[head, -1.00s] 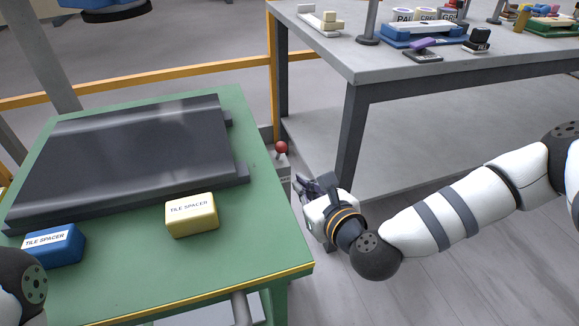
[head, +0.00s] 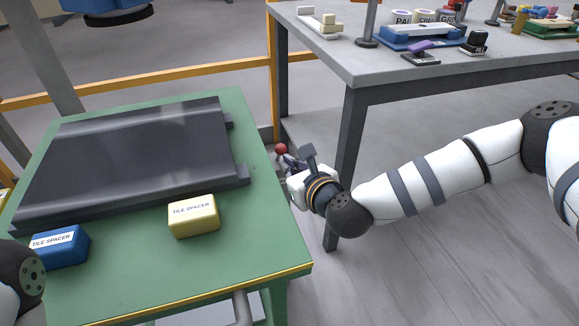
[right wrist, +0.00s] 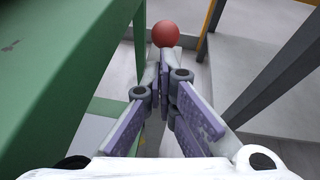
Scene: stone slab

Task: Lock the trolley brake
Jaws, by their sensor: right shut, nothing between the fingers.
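The brake lever's red ball knob (head: 281,149) shows just past the right edge of the green trolley top (head: 262,225). In the right wrist view the red knob (right wrist: 165,34) is straight ahead, beyond my fingertips. My right gripper (head: 284,160) is shut and empty, close to the knob on its near side. In the right wrist view the fingers of my right gripper (right wrist: 164,78) are together, with a small gap in the picture between tips and knob. The lever's shaft is mostly hidden behind the fingers. My left gripper is out of view; only part of my left arm shows.
A dark slab (head: 130,155) lies on the trolley beside a yellow tile spacer (head: 193,216) and a blue tile spacer (head: 60,246). A grey bench (head: 400,65) with a dark leg (head: 345,150) stands right of the knob. A yellow rail (head: 180,80) runs behind.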

